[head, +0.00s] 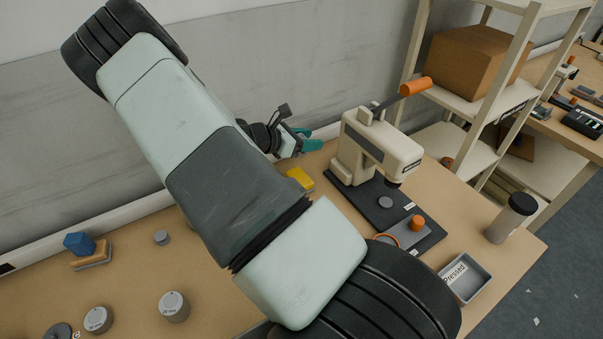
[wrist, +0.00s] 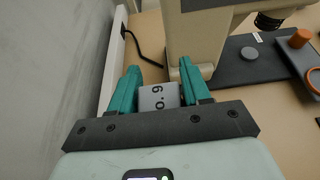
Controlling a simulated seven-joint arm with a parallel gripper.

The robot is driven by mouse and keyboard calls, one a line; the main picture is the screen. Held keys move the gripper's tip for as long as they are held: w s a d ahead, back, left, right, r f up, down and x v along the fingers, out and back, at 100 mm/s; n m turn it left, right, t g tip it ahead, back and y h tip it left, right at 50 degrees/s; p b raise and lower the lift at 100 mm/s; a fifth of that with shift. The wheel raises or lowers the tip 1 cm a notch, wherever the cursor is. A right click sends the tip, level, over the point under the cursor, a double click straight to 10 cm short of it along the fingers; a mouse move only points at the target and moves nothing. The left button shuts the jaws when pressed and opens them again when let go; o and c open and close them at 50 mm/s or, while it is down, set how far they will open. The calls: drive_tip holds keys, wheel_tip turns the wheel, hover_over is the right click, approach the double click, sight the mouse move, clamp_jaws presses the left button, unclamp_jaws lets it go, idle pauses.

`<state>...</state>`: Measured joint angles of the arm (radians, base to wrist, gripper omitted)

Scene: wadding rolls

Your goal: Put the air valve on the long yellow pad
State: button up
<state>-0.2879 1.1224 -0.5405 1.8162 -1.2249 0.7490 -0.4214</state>
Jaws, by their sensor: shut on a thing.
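My gripper (head: 309,139) is near the back wall, left of the press, above the table. In the wrist view my gripper (wrist: 159,80) has its teal fingers shut on a small grey block (wrist: 157,98) with dark lettering that reads "o. 9". I cannot tell whether this block is the air valve. A yellow piece (head: 300,178) lies on the table below my gripper, partly hidden by my arm; I cannot tell its full length. No other thing is clearly an air valve.
A cream press (head: 372,150) with an orange handle stands on a dark base (head: 347,191) close by on the right. A grey bin (head: 482,287) marked "Pressed" and a bottle (head: 510,218) are at the right. A blue block (head: 79,244) and several grey cylinders lie at the left.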

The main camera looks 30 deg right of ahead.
wheel_tip(320, 180, down, 5)
drive_tip(key=shift+f, duration=0.45)
drive_tip(key=shift+c, duration=1)
drive_tip(key=shift+f, duration=1.7)
clamp_jaws()
drive_tip(key=o, duration=1.4)
unclamp_jaws()
drive_tip(key=shift+c, duration=0.2)
